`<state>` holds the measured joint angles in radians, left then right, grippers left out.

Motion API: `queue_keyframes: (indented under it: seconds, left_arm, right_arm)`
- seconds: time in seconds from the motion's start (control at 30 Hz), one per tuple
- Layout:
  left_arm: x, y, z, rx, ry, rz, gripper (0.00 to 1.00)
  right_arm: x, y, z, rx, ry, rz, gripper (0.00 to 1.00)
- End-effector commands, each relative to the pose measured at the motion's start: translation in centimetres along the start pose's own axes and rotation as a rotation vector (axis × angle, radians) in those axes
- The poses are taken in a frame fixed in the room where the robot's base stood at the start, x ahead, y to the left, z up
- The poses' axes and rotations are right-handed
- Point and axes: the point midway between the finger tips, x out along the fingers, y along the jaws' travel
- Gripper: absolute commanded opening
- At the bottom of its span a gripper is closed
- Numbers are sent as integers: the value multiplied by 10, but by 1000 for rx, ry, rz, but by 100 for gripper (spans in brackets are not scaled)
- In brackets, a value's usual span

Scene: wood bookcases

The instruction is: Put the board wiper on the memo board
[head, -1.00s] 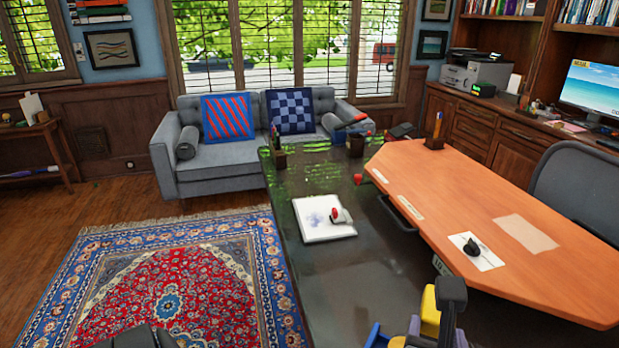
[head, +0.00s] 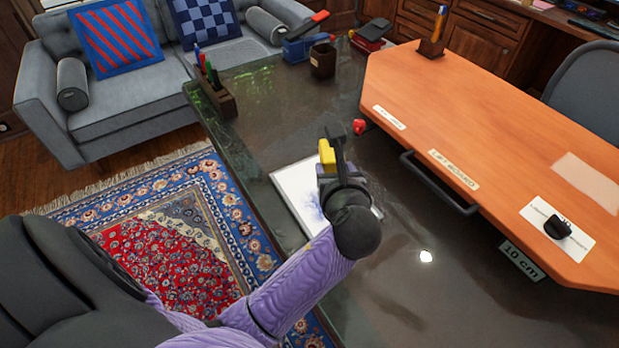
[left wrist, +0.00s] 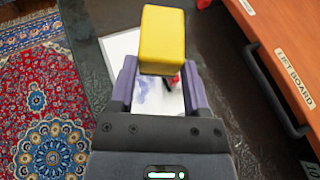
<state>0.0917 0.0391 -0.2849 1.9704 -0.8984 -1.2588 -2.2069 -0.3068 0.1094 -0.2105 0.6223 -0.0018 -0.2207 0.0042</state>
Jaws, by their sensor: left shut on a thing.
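The board wiper, a yellow block (head: 327,156), is in my left gripper (head: 337,160). The left wrist view shows the yellow wiper (left wrist: 162,38) between the two purple fingers of my left gripper (left wrist: 160,70). The memo board, a white panel with blue smudges (head: 296,184), lies flat on the dark desk. My left gripper is over it in the head view and covers part of it. The board (left wrist: 120,46) also shows behind the wiper in the left wrist view. A small red thing (left wrist: 175,81) is partly hidden there. My right gripper is out of view.
An orange raised board (head: 490,130) with a dark handle (head: 440,185) stands to the right. A pen holder (head: 215,95), a dark cup (head: 322,60) and a small red object (head: 359,126) stand on the dark desk (head: 270,110). The desk's front is mostly clear.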

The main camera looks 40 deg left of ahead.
Motion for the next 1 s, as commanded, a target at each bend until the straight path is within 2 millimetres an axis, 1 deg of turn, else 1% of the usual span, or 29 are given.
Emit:
queue_keyframes:
  seconds: [0.03, 0.13, 0.27, 0.37, 0.4, 0.5, 0.7, 0.83, 1.0]
  left_arm:
    - [12, 3, -8, -3, 1, 17, 3]
    - [29, 9, -17, -15, 1, 42, 3]
    - [41, 12, -31, -21, 1, 53, 3]
    - [50, 12, -54, -20, 3, 53, 3]
    - [55, 12, -65, -18, 4, 54, 3]
    - [64, 12, -87, -18, 4, 53, 3]
    - [76, 12, -118, -18, 3, 53, 3]
    - [74, 12, -113, -21, 0, 51, 3]
    - [75, 12, -115, -21, 0, 51, 3]
  right_arm:
    - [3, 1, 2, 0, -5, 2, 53]
    - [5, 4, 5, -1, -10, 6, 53]
    - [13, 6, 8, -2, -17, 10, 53]
    - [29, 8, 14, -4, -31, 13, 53]
    - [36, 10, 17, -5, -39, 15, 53]
    - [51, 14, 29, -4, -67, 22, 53]
    - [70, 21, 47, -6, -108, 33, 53]
    - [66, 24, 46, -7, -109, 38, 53]
    - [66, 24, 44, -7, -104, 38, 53]
